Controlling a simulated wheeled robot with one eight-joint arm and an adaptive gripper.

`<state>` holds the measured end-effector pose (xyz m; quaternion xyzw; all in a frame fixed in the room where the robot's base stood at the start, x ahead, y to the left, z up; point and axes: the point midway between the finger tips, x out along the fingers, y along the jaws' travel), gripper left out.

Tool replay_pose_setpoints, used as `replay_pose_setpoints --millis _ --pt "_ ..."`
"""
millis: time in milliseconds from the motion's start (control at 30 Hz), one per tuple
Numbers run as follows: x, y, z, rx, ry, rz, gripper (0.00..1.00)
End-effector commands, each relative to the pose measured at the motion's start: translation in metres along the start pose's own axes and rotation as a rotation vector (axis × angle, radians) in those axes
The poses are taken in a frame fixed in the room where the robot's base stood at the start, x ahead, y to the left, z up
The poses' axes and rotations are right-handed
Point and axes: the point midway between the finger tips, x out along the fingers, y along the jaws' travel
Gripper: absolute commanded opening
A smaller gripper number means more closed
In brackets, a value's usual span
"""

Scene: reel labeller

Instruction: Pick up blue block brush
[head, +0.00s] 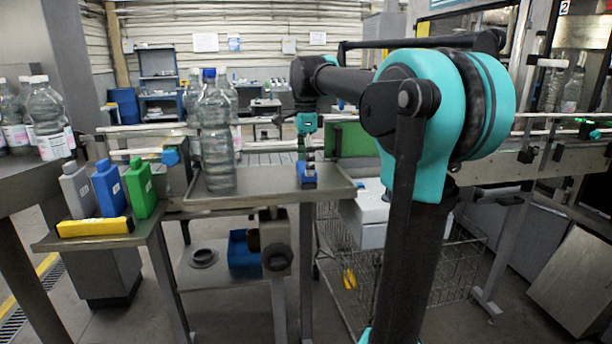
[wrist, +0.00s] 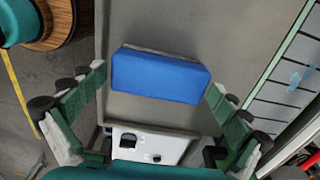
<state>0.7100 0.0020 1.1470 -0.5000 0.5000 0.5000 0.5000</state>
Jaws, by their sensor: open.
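The blue block brush (wrist: 158,75) lies on the grey metal table, slightly tilted in the wrist view, with a thin grey strip along its far edge. In the head view it shows as a small blue block (head: 308,181) near the table's right end, partly hidden by my gripper. My gripper (head: 307,160) points down above the brush. In the wrist view its two green-padded fingers are spread apart, one at each side of the brush, and the gripper (wrist: 156,86) holds nothing. I cannot tell whether the fingertips touch the brush.
Clear plastic bottles (head: 216,140) stand on the same table (head: 240,200) to the left. A side stand holds grey, blue (head: 109,188) and green (head: 141,188) containers and a yellow block (head: 95,227). A conveyor runs behind. A wire cart (head: 440,265) stands below right.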

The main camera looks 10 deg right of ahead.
Motion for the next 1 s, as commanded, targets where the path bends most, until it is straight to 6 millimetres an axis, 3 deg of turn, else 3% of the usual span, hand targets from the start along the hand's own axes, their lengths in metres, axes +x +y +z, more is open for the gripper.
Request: replay_pose_setpoints --millis 200,467,800,1000 --pt "0.023 0.0 0.0 0.0 0.0 0.0 1.0" --pt "0.024 0.0 0.0 0.0 0.0 0.0 0.99" --pt "0.024 0.0 0.0 0.0 0.0 0.0 0.57" --pt "0.024 0.0 0.0 0.0 0.0 0.0 0.55"
